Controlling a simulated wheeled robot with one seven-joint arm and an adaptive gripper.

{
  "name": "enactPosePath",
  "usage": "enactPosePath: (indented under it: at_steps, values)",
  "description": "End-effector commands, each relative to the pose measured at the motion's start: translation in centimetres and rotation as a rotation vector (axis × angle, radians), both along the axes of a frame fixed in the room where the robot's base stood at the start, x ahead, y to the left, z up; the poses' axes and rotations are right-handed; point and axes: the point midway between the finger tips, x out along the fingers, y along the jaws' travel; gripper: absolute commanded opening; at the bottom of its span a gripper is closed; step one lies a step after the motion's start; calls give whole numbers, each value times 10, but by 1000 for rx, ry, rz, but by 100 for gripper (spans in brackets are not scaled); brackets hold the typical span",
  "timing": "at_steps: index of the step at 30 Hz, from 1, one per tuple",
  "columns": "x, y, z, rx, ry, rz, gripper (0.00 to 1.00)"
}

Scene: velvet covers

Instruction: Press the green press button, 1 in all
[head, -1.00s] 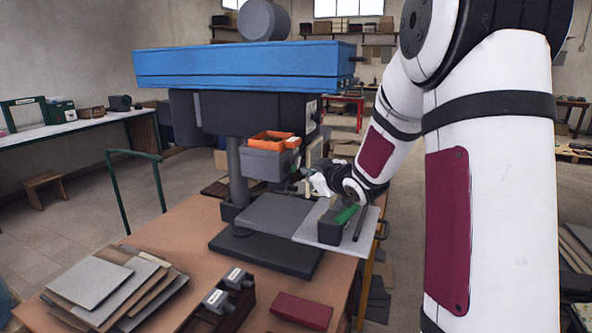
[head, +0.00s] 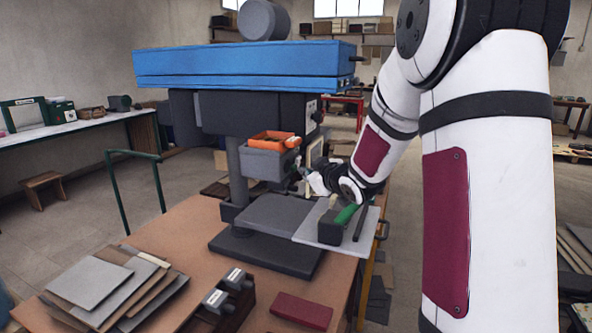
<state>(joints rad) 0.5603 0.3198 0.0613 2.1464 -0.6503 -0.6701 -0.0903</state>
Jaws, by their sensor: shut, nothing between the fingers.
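The blue-and-dark drill press (head: 245,62) stands on the brown bench. A small pale control panel (head: 312,106) is on the right side of its dark head; I cannot make out a green button there. My gripper (head: 300,172) is shut and empty, small in the view, below that panel and just right of the grey box under the press head. Its fingertips are partly lost against the background.
An orange tray (head: 272,141) sits on the grey box (head: 262,165) close to my gripper. A light plate (head: 305,232) lies under the dark block (head: 330,229). Stacked sheets (head: 92,282), a dark red block (head: 302,310) and small grey-topped boxes (head: 216,299) occupy the bench front.

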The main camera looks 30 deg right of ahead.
Motion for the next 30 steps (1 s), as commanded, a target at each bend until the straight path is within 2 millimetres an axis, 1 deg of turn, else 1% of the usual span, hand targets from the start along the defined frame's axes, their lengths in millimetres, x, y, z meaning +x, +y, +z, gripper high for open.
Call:
enactPosePath:
  at_steps: [30]
  values:
    - [8,6,0,-1,1,1,0]
